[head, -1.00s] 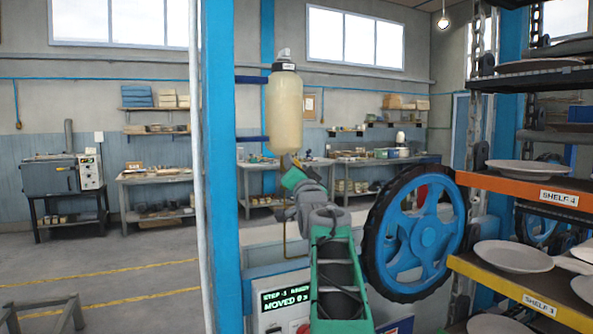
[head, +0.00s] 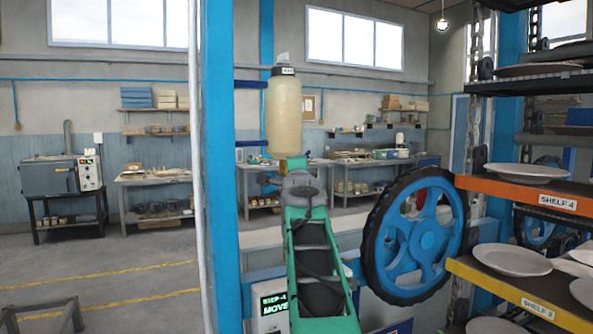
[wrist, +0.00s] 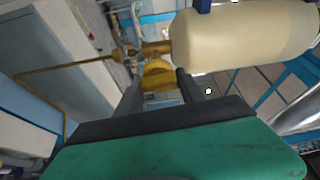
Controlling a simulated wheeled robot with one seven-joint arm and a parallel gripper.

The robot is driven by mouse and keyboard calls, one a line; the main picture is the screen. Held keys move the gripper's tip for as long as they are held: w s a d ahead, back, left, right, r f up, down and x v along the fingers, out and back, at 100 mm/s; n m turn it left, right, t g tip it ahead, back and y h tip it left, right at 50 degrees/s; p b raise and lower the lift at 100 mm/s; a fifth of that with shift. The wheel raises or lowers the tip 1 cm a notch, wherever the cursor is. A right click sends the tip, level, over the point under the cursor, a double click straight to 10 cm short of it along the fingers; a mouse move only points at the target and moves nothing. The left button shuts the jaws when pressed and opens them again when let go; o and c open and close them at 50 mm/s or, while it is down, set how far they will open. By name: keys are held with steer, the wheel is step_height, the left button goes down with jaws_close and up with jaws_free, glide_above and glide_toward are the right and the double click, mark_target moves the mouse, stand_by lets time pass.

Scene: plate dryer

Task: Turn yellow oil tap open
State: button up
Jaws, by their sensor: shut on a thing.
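The oil bottle (head: 284,115), pale yellow with a dark cap, hangs beside the blue post in the head view. It also shows in the wrist view (wrist: 242,45), with brass fittings (wrist: 155,47) at its end. The yellow oil tap (wrist: 158,76) sits by these fittings, between the two dark fingers of my gripper (wrist: 160,84). My gripper is shut on the tap. In the head view my arm hides the fingers and most of the tap under the bottle.
A large blue handwheel (head: 415,237) with a black rim stands right of my arm. A blue post (head: 222,170) rises on the left. Shelves with plates, such as the orange one (head: 535,190), stand at the right. A thin brass pipe (wrist: 65,68) runs from the fittings.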

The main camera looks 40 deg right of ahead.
steer(key=shift+m, duration=0.6)
steer(key=o, duration=1.4)
steer(key=shift+c, duration=0.2)
steer(key=b+v, duration=0.3)
steer(key=v, duration=0.5)
steer(key=shift+d+r, duration=0.1)
steer(key=shift+r, duration=0.05)
